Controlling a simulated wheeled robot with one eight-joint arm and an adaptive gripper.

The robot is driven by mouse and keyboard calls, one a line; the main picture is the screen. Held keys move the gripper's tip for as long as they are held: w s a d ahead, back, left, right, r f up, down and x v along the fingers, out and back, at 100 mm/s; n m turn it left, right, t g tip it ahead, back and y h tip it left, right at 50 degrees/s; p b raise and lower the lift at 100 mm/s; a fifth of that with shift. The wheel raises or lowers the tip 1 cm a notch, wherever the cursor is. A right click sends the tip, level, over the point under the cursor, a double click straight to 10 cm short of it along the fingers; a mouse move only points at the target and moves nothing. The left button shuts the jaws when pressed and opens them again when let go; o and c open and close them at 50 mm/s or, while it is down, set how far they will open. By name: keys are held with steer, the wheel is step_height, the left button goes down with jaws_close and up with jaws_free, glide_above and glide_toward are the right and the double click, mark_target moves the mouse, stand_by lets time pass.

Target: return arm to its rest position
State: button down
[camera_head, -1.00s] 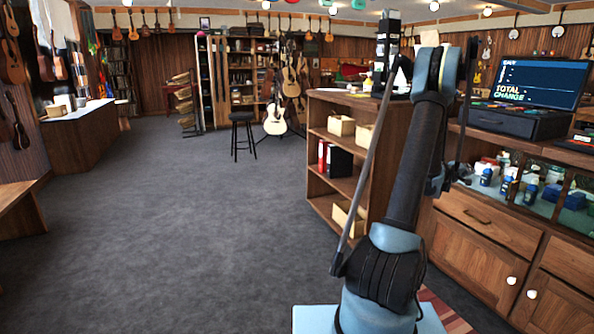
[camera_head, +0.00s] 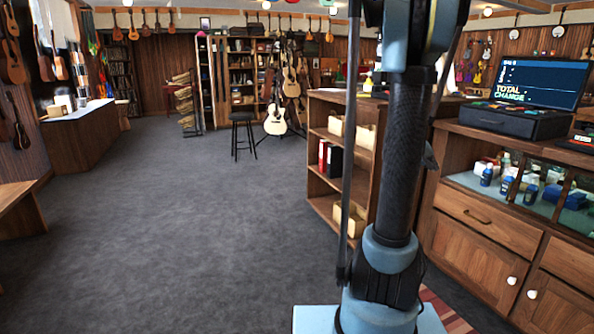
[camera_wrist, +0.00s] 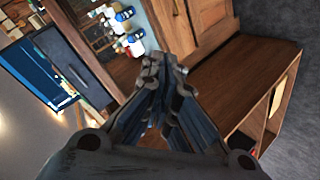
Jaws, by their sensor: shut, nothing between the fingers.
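My gripper (camera_wrist: 163,68) shows in the wrist view with its fingers together and nothing between them. It is apart from the counter and shelves, which appear beyond it. In the head view my arm stands nearly upright right of the middle, its upper part running out of the top of the picture. My gripper is not visible in that view.
A wooden shelf unit (camera_head: 322,202) stands just behind my arm. To the right is a wooden counter (camera_head: 480,240) with a cash register (camera_head: 515,120) on top. A black stool (camera_head: 242,135) stands farther back. The grey floor (camera_head: 180,220) at left is open.

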steer(key=s+a+f+g+y, duration=0.1)
steer(key=s+a+f+y, duration=0.2)
steer(key=s+a, duration=0.7)
steer(key=s+a+f+n+g+y, duration=0.1)
steer(key=s+a+f+y, duration=0.2)
steer(key=s+a, duration=0.8)
steer(key=s+a+f+n+g+y, duration=0.1)
steer(key=s+a+f+y, duration=0.3)
steer(key=s+a, duration=0.6)
step_height(320, 180, down, 3)
steer(key=shift+s+a+r+g, duration=0.15)
steer(key=shift+s+a+g, duration=0.1)
steer(key=shift+a+g, duration=0.25)
steer(key=shift+a, duration=0.1)
